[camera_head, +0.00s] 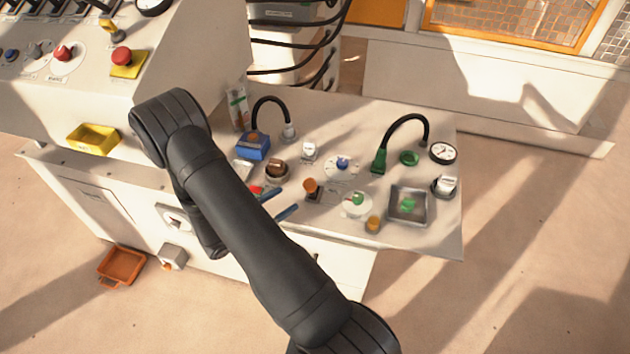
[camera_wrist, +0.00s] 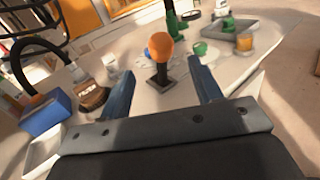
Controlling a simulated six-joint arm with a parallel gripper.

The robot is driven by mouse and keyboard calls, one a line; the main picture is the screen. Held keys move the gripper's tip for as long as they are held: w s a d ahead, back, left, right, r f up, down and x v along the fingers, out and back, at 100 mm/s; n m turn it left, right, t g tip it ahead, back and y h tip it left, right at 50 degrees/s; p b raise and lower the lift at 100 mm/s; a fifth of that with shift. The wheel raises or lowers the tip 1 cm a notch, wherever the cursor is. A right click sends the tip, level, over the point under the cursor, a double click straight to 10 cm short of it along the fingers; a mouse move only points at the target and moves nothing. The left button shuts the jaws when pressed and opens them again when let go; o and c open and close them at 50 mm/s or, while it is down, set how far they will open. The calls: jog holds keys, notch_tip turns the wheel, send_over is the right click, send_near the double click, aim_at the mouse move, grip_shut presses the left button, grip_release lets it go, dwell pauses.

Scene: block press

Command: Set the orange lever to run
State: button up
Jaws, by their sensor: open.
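The orange lever (camera_head: 310,186) is a round orange knob on a short dark stem and a dark square base, standing on the light panel. In the wrist view the orange lever (camera_wrist: 160,50) stands ahead of my gripper, between the lines of its two fingers, and looks about upright. My gripper (camera_head: 281,203) has two blue fingers, open and empty, just left of the lever in the head view. In the wrist view my gripper (camera_wrist: 160,85) shows both fingers apart, not touching the lever. Any run marking is too small to read.
A blue box (camera_head: 253,146) stands behind, left.

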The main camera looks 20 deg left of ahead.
aim_at(312, 190)
jog(key=x, duration=1.2)
jog(key=shift+w+d, duration=0.1)
jog(key=shift+d, duration=0.05)
grip_shut()
